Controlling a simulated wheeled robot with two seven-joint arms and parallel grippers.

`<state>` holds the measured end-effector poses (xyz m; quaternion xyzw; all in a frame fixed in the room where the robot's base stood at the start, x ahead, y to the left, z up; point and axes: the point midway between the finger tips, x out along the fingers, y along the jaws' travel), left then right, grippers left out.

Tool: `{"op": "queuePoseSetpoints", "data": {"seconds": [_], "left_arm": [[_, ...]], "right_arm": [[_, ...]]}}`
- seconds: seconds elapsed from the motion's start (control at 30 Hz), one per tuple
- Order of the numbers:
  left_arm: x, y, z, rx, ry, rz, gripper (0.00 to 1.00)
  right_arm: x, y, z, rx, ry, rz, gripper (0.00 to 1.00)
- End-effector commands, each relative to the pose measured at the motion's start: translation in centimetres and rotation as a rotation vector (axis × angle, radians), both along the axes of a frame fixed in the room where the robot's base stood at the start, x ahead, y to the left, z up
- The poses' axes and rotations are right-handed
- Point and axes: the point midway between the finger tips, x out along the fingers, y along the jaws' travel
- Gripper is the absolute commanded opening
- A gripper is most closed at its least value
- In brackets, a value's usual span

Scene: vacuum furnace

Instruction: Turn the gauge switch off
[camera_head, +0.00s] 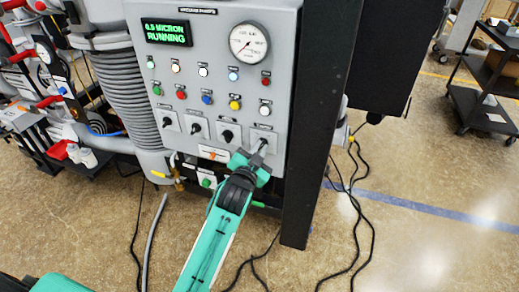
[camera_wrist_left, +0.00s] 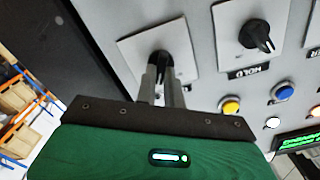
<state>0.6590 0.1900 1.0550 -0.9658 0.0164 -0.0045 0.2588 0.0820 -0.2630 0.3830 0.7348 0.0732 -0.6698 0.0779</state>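A row of black rotary knobs on white plates runs along the lower part of the grey control panel (camera_head: 222,75). My left gripper (camera_head: 262,147) is at the rightmost knob (camera_head: 264,139), and its label is too small to read in the head view. In the left wrist view the fingers (camera_wrist_left: 161,80) are close together on both sides of this knob (camera_wrist_left: 159,60), seemingly closed on its handle. The fingers hide part of the knob and whatever is below its plate. A neighbouring knob (camera_wrist_left: 258,35) has a HOLD label and stands free. My right gripper is out of view.
Above the knobs are coloured buttons, lamps, a round dial gauge (camera_head: 249,42) and a green display (camera_head: 166,33) reading RUNNING. A black post (camera_head: 318,130) edges the panel on the right. Cables lie on the floor; a dark cart (camera_head: 485,100) stands far right.

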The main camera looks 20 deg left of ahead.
Motion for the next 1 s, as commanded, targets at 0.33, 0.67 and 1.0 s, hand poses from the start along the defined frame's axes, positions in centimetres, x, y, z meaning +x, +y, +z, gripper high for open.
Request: {"op": "queuePoseSetpoints", "data": {"seconds": [0.33, 0.67, 1.0], "left_arm": [[0.0, 0.0, 0.0, -0.015, 0.001, -0.001, 0.0], [0.0, 0.0, 0.1, -0.178, 0.008, 0.0, 0.0], [0.0, 0.2, 0.3, -0.492, 0.018, 0.001, 0.0]], "right_arm": [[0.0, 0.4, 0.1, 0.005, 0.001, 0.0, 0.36], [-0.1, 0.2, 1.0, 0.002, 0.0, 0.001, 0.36], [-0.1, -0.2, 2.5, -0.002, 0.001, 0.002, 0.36]]}}
